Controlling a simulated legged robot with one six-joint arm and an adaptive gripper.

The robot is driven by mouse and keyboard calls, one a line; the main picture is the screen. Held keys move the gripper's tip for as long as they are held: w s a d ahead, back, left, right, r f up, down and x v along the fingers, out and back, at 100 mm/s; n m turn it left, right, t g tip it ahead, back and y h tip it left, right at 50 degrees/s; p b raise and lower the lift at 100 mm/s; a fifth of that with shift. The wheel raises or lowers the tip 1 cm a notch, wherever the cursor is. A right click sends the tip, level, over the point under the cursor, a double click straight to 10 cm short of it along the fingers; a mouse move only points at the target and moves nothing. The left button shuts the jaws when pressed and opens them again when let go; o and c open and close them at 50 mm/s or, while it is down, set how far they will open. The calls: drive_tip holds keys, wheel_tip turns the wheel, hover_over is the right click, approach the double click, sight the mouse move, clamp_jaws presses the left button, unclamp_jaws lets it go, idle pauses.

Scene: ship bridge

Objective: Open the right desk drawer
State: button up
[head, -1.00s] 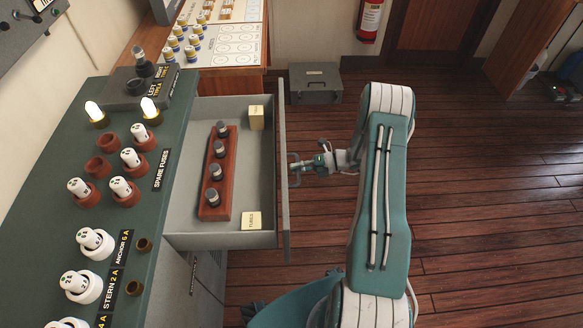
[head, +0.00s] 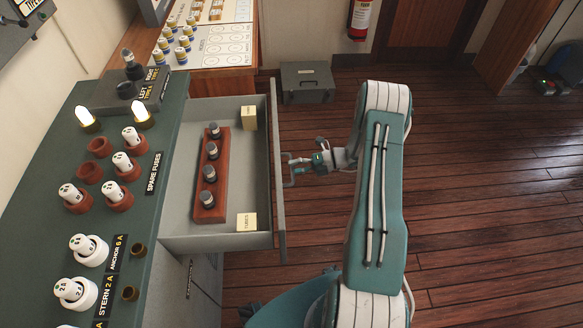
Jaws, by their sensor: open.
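A grey desk drawer (head: 247,185) stands pulled out from the green-topped desk (head: 150,215). Inside it lies a red-brown rack (head: 222,170) holding several dark-capped tubes, with a cream box (head: 249,118) at the far end and another cream box (head: 246,222) at the near end. My gripper (head: 290,170) is open, just right of the drawer's front panel (head: 276,160), near its middle. Its fingers point left toward the panel. The panel's outer face and any handle are hidden, so I cannot tell whether the fingers touch it.
Fuses and two lit lamps (head: 142,115) stand on the desk top. Below the drawer is a cabinet door (head: 200,285). A grey case (head: 306,82) lies on the floor beyond the drawer, and a fire extinguisher (head: 361,18) hangs behind.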

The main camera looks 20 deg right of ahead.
drive_tip(key=v, duration=1)
drive_tip(key=shift+d, duration=0.35)
drive_tip(key=s+a+r+n+g+h, duration=0.2)
drive_tip(key=a+r+n+g+h, duration=0.15)
drive_tip(key=a+r+n, duration=0.5)
drive_tip(key=s+a+r+n+g+h, duration=0.2)
drive_tip(key=a+r+n+h, duration=0.25)
drive_tip(key=r+n, duration=0.75)
drive_tip(key=s+a+r+n+t+h, duration=0.2)
drive_tip(key=s+a+r+n+h, duration=0.1)
drive_tip(key=s+r+n, duration=0.4)
drive_tip(key=s+a+r+n+t+h, duration=0.3)
drive_tip(key=s+a+r+n, duration=0.2)
drive_tip(key=s+n, duration=0.5)
drive_tip(key=shift+r+n+t+h, duration=0.35)
drive_tip(key=shift+r+n, duration=0.55)
drive_tip(key=shift+n, duration=0.35)
